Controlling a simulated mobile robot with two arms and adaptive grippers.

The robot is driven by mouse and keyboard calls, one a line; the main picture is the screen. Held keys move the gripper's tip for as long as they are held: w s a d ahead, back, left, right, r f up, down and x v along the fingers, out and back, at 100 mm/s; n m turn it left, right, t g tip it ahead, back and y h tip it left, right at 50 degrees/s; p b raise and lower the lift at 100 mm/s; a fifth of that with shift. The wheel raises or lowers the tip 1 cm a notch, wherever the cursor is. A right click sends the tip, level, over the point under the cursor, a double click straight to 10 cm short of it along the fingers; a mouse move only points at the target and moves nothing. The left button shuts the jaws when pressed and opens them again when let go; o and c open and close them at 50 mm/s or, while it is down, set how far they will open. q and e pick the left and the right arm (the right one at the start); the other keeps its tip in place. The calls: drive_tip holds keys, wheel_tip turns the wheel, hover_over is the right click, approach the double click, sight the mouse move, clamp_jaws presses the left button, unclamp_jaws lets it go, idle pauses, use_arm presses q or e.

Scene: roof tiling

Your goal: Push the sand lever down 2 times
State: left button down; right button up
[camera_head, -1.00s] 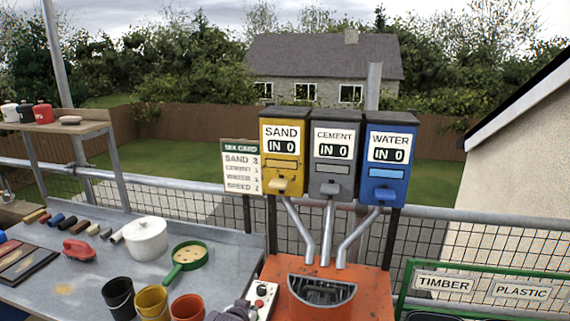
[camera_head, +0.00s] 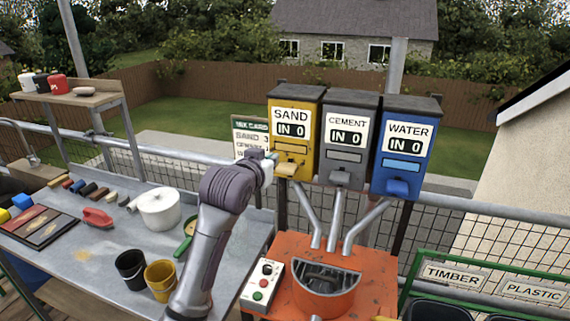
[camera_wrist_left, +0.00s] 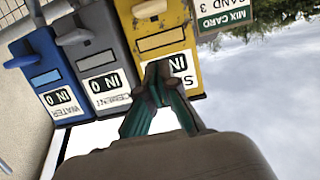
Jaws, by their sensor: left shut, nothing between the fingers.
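The yellow sand dispenser (camera_head: 293,118) stands at the left of a row of three, and its display reads "IN 0". Its sand lever (camera_head: 287,169) sticks out low on its front and also shows at the top of the left wrist view (camera_wrist_left: 149,9), which is upside down. My left gripper (camera_head: 271,157) is beside the dispenser's left front, close to the lever. In the left wrist view its fingertips (camera_wrist_left: 158,70) are together with nothing between them, in front of the sand label. I cannot tell whether they touch anything. My right gripper is not in view.
The grey cement dispenser (camera_head: 344,135) and blue water dispenser (camera_head: 405,145) stand to the right, both reading "IN 0". Chutes lead to the orange mixer (camera_head: 377,272). The mix card (camera_head: 240,133) is partly hidden by my arm. Buckets and a white pot (camera_head: 159,210) stand on the bench.

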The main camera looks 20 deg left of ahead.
use_arm(q)
drive_tip(key=p, duration=0.4)
hover_over(285, 165)
drive_tip(key=s, duration=0.3)
drive_tip(key=shift+w+d+f, duration=0.1)
drive_tip(key=shift+d+f, duration=0.1)
drive_tip(key=shift+f, duration=0.4)
drive_tip(key=shift+d+f, duration=0.2)
drive_tip(key=shift+f, duration=0.35)
wheel_tip(285, 165, down, 3)
drive_tip(key=shift+f+p, duration=0.2)
drive_tip(key=shift+p, duration=0.8)
drive_tip(key=shift+f, duration=0.35)
drive_tip(key=shift+f, duration=0.1)
